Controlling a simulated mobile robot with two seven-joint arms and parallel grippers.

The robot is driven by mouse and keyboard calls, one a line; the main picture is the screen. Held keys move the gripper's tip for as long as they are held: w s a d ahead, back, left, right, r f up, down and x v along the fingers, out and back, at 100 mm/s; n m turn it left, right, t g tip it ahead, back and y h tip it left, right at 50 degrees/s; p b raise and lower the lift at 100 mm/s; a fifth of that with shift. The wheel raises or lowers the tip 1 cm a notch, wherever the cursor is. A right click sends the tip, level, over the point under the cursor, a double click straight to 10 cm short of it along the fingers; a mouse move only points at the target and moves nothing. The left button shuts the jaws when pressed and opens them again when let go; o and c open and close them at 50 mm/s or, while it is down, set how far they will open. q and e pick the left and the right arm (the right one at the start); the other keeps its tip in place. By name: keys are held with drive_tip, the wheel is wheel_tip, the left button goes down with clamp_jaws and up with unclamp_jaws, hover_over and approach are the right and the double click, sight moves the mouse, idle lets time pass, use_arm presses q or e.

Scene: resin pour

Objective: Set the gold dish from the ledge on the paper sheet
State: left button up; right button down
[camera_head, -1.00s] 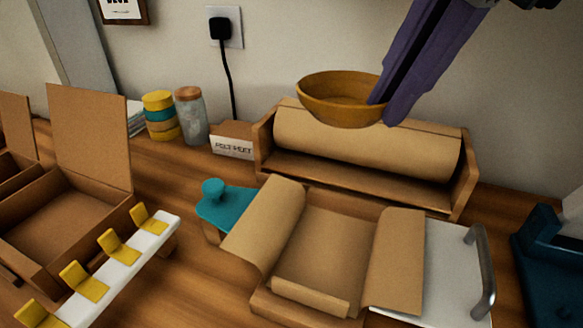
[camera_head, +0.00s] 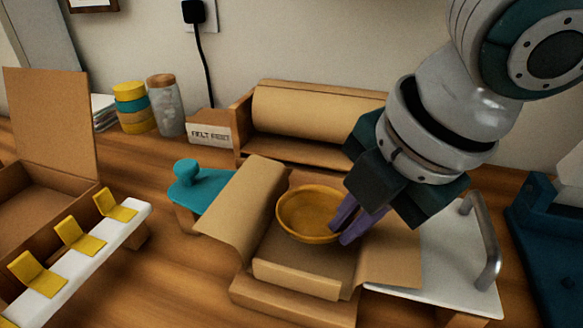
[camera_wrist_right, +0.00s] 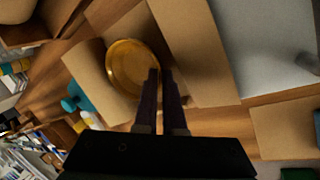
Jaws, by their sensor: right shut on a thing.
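The gold dish (camera_head: 306,212) is a shallow round bowl, upright over the middle of the brown paper sheet (camera_head: 385,262) with its raised flaps. My right gripper (camera_head: 345,225) is shut on the dish's right rim with its purple fingers. In the right wrist view the dish (camera_wrist_right: 130,68) sits beyond and left of the fingertips (camera_wrist_right: 160,75), over the paper. I cannot tell whether its bottom touches the sheet. My left gripper is in neither view.
A paper roll in a wooden holder (camera_head: 240,118) stands behind. A teal-handled tool (camera_head: 200,185) is at the left, beside a white strip with yellow tabs (camera_head: 75,270). A white board with a metal handle (camera_head: 480,240) lies right. An open cardboard box (camera_head: 45,200) stands far left.

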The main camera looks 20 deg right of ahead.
drive_tip(key=shift+f, duration=0.75)
drive_tip(key=c, duration=1.3)
unclamp_jaws()
